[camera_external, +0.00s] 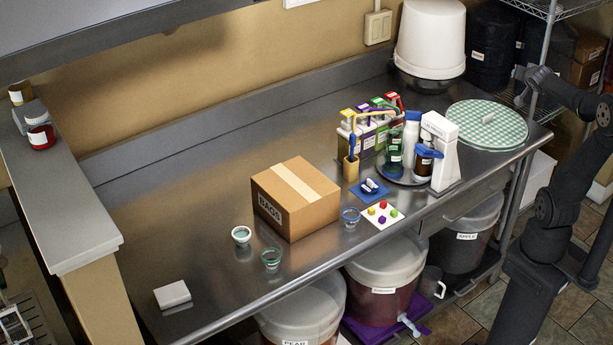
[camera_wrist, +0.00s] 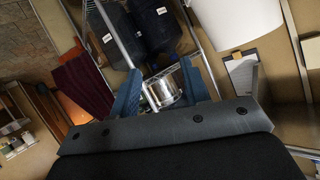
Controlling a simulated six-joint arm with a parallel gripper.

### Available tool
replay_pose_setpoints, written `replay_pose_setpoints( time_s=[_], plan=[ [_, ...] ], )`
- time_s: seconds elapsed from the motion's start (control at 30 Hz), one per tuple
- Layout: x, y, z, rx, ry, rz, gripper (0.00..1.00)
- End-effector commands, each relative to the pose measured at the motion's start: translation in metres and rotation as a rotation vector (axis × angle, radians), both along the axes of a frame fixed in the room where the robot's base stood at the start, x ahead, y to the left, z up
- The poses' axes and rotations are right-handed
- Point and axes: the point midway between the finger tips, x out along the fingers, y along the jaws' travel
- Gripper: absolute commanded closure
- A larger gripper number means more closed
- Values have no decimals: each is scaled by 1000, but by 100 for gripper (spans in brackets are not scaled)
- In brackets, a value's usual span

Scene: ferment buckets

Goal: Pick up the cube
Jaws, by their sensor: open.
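Several small coloured cubes lie on a white card on the steel table in the external view: a red cube (camera_external: 383,204), a yellow cube (camera_external: 371,210), a green cube (camera_external: 393,213) and a purple cube (camera_external: 382,219). The white card (camera_external: 375,222) is near the table's front edge. My gripper (camera_wrist: 160,70) is open, its two blue fingers apart with nothing held between them. In the external view my arm is at the right, with its end up by the wire shelf, well away from the cubes. No cube shows in the wrist view.
A cardboard box (camera_external: 318,211) stands left of the card. A small glass bowl (camera_external: 350,214) and a blue pad (camera_external: 368,192) lie close to it. A white dispenser (camera_external: 446,150) and a bottle tray (camera_external: 407,177) stand behind, toward the right. The table's left part is mostly clear.

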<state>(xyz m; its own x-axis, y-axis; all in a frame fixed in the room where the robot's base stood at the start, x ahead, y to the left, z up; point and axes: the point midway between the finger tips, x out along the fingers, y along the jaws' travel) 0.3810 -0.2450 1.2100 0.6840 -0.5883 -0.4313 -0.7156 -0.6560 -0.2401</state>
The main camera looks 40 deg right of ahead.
Motion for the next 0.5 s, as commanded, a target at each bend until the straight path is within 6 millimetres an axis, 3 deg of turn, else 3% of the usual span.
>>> replay_pose_setpoints(
  time_s=[0.03, 0.1, 0.27, 0.5],
  plan=[
    [23, 5, 3, 20, -14, 19, 57],
    [51, 20, 4, 60, -18, 39, 57],
    [97, 68, -4, 143, 25, 77, 57],
    [151, 169, -24, 247, 136, 133, 57]
  ],
)
